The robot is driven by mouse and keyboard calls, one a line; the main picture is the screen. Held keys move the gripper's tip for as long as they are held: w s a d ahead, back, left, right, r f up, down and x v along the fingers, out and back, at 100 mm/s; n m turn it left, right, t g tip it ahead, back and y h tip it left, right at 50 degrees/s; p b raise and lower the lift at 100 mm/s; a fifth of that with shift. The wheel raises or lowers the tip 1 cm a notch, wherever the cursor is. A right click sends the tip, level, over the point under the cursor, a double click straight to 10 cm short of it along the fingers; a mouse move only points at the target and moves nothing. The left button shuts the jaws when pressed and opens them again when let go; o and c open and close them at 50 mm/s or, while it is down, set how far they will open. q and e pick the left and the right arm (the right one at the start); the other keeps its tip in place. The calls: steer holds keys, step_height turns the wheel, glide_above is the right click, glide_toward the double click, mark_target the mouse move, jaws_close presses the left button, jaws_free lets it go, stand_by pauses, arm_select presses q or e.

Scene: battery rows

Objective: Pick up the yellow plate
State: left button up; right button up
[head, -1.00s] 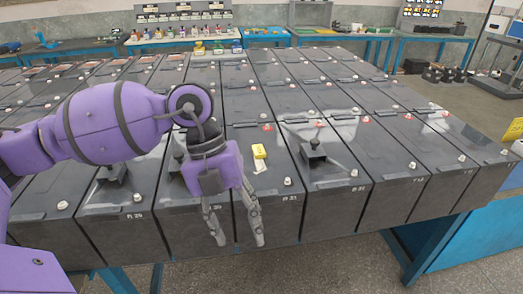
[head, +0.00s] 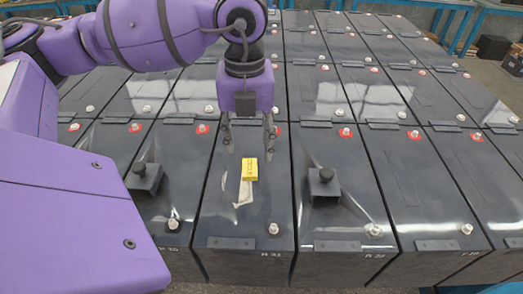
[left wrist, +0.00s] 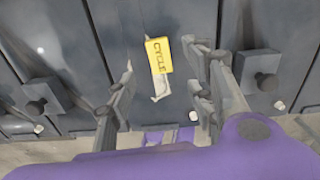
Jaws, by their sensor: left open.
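The yellow plate (head: 249,169) is a small tag with dark lettering. It lies on top of a dark battery case in the middle of the front row, beside a pale torn strip (head: 243,193). My left gripper (head: 249,150) is open and empty, fingers pointing down. In the head view it appears just behind the plate; the exact height gap is unclear. In the left wrist view its fingers (left wrist: 160,80) are spread wide. My right gripper is not in view.
Black knobbed blocks (head: 323,186) and (head: 143,178) stand up from the battery tops on either side of the plate. Metal terminals (head: 273,229) stick up near the front edges. Blue-legged tables (head: 450,20) stand at the back.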

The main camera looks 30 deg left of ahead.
mark_target(250, 167)
arm_select(q)
steer(key=shift+s+f, duration=0.25)
steer(key=shift+f, duration=0.75)
steer(key=f, duration=0.3)
steer(key=shift+w+f+p, duration=0.2)
steer(key=shift+f+p, duration=0.1)
steer(key=shift+f, duration=0.5)
steer(key=shift+c, duration=1.2)
steer(key=c, duration=0.8)
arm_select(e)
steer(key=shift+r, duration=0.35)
